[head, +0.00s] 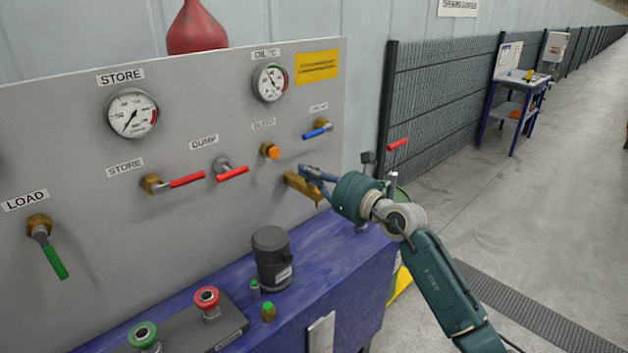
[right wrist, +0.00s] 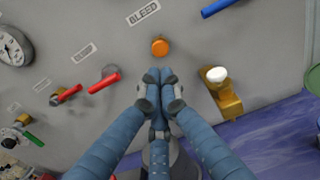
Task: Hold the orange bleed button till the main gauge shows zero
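The orange bleed button (head: 271,151) sits in a brass collar on the grey panel, under the BLEED label. It also shows in the right wrist view (right wrist: 159,46), just beyond my fingertips. My right gripper (head: 308,174) has its blue fingers drawn together and empty. In the right wrist view its fingertips (right wrist: 160,76) are below the button, with a visible gap in the picture; nothing shows them touching it. The large gauge labelled STORE (head: 131,112) has its needle towards the lower left; its exact reading is too small to tell. My left gripper is out of view.
A smaller OIL °C gauge (head: 270,82) is at upper right. Red-handled valves (head: 232,173) lie left of the button, a blue-handled valve (head: 317,131) above right. A brass fitting (head: 303,190) is close to my right gripper. A dark cylinder (head: 271,258) stands on the blue bench below.

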